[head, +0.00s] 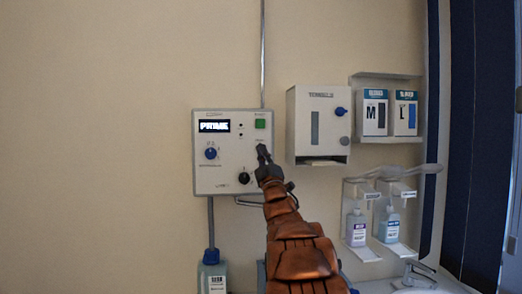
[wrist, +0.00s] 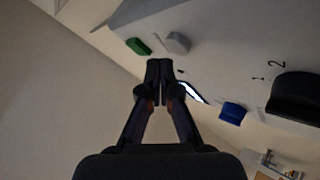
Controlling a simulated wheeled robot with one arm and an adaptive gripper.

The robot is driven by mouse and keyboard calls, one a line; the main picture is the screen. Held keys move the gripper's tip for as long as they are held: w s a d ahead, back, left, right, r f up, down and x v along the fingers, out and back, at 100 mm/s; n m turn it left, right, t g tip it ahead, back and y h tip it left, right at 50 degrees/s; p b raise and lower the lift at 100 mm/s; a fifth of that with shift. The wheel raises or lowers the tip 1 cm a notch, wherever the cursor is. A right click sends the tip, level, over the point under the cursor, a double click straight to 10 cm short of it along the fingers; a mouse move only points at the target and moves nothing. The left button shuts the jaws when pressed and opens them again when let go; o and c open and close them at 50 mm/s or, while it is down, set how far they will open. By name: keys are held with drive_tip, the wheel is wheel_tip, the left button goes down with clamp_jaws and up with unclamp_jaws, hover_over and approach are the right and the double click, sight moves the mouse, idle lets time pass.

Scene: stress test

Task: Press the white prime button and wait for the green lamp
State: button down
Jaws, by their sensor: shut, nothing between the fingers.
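A pale control panel (head: 225,185) is fixed to the wall, with a lit display (head: 214,126) reading "PRIME". A green square (head: 260,124) sits at its upper right; it also shows in the wrist view (wrist: 138,46) and does not clearly glow. A white round button (wrist: 178,42) stands beside the green square in the wrist view; in the head view my gripper seems to cover it. My gripper (head: 262,151) is shut and empty in front of the panel's right side. Its fingertips (wrist: 159,65) appear near the white button, with contact not visible.
The panel also carries a blue knob (head: 210,153) and a black knob (head: 244,178). A white dispenser (head: 302,126) hangs close on the right, with glove boxes (head: 374,113) beyond it. Pump bottles (head: 356,229) hang above a sink tap (head: 420,272). The wall at left is bare.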

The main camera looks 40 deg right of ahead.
drive_tip(key=shift+w+d+b, duration=0.1)
drive_tip(key=shift+w+b, duration=0.05)
drive_tip(key=shift+b, duration=0.15)
drive_tip(key=shift+w+d+r, duration=0.1)
drive_tip(key=shift+w, duration=0.1)
drive_tip(key=shift+w+d+b, duration=0.3)
drive_tip(key=shift+w+b, duration=0.05)
drive_tip(key=shift+b, duration=0.05)
idle(1.0)
drive_tip(key=shift+s+a, duration=0.1)
drive_tip(key=shift+s, duration=0.05)
drive_tip(key=shift+s+a+b, duration=0.4)
drive_tip(key=shift+s+b, duration=0.1)
drive_tip(key=shift+b, duration=0.3)
drive_tip(key=shift+s+a, duration=0.1)
drive_tip(key=shift+s, duration=0.05)
drive_tip(key=s+a+b, duration=0.1)
drive_tip(key=s, duration=0.1)
drive_tip(key=s+a+b, duration=0.1)
drive_tip(key=a+b, duration=0.1)
drive_tip(key=shift+s, duration=0.35)
